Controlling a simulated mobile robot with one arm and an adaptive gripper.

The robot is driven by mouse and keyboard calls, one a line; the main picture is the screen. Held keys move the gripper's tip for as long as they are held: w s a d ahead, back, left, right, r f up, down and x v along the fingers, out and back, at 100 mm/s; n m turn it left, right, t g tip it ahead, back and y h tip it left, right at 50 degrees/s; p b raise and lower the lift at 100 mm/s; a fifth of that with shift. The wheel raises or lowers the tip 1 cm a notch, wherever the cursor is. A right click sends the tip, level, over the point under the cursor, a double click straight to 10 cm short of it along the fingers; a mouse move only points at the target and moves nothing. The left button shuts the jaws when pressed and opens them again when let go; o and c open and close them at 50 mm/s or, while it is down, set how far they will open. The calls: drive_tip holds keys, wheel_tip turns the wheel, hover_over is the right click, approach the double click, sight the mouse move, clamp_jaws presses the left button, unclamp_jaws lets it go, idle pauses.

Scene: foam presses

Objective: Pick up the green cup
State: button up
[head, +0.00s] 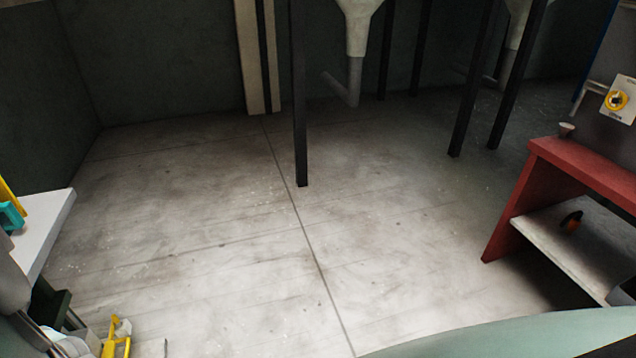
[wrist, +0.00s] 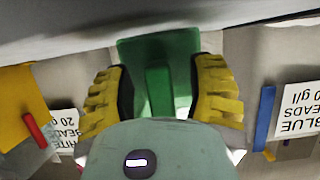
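In the wrist view, a green object (wrist: 158,75), which looks like the green cup, stands straight ahead of my gripper (wrist: 160,95). It has a flat green back and a narrower raised upright part in the middle, like a handle. My two yellow ridged fingers stand apart, one on each side of that middle part, with visible gaps to it. The cup's lower part is hidden behind the pale green body of my gripper. I cannot clearly make out the green cup in the head view.
In the wrist view, a "BLUE BEADS" label (wrist: 296,108) is at right and a "WHITE BEADS" label (wrist: 62,132) at left. In the head view, a white table (head: 45,230) bears a teal thing (head: 11,217); a red bench (head: 580,165) is at right. The middle floor is clear.

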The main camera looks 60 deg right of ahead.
clamp_jaws()
idle(0.4)
drive_tip(key=shift+r, duration=0.5)
wheel_tip(320, 180, up, 2)
drive_tip(key=shift+r, duration=0.15)
drive_tip(key=s+d+r+b, duration=0.1)
drive_tip(key=s+d+b, duration=0.1)
drive_tip(key=s+d, duration=0.8)
drive_tip(key=shift+s+d+r, duration=0.3)
drive_tip(key=shift+d+r, duration=0.05)
drive_tip(key=shift+d, duration=0.65)
